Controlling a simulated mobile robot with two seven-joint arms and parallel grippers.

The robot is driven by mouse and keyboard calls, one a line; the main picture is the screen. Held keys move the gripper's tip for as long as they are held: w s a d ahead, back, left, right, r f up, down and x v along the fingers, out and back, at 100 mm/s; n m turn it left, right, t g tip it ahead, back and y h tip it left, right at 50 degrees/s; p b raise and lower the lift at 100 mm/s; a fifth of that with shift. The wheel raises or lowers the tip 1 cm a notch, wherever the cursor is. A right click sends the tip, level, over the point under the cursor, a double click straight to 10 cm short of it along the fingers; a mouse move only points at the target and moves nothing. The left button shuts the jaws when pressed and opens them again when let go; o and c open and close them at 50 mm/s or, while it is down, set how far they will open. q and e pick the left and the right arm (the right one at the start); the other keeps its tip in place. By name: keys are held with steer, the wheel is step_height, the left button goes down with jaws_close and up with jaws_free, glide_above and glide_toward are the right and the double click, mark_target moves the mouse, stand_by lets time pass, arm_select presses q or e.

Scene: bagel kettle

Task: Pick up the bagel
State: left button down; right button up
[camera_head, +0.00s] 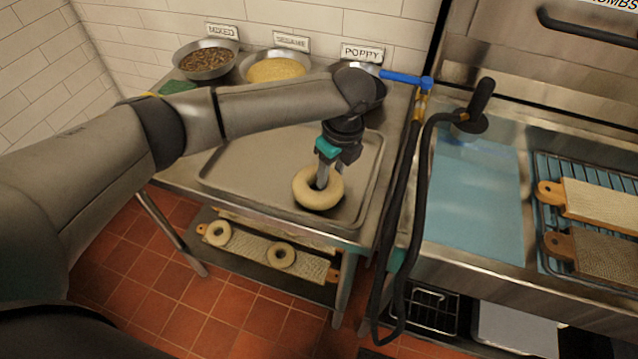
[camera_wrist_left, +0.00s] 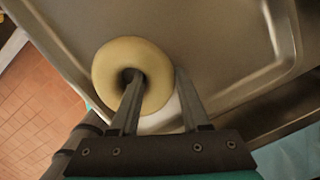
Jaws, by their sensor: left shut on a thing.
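A pale, uncooked-looking bagel (camera_head: 306,196) is at the right front part of the metal tray (camera_head: 232,166) on the steel table. My left gripper (camera_head: 323,178) reaches down onto it and is shut on its ring. In the left wrist view, one finger of the gripper (camera_wrist_left: 155,92) goes into the hole of the bagel (camera_wrist_left: 115,58) and the other lies along its outer right side. I cannot tell whether the bagel touches the tray. My right gripper is not in view.
Bowls of mixed seeds (camera_head: 208,61) and sesame (camera_head: 277,70) stand behind the tray; a third by the poppy sign is mostly hidden by my arm. More bagels (camera_head: 282,254) lie on a board below. A black hose (camera_head: 398,225) hangs right of the table, beside a water basin (camera_head: 478,195).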

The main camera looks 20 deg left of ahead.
mark_target(331, 173)
arm_select(q)
steer(key=shift+r, duration=0.15)
step_height(331, 173, up, 20)
steer(key=p, duration=0.3)
steer(key=shift+p, duration=0.4)
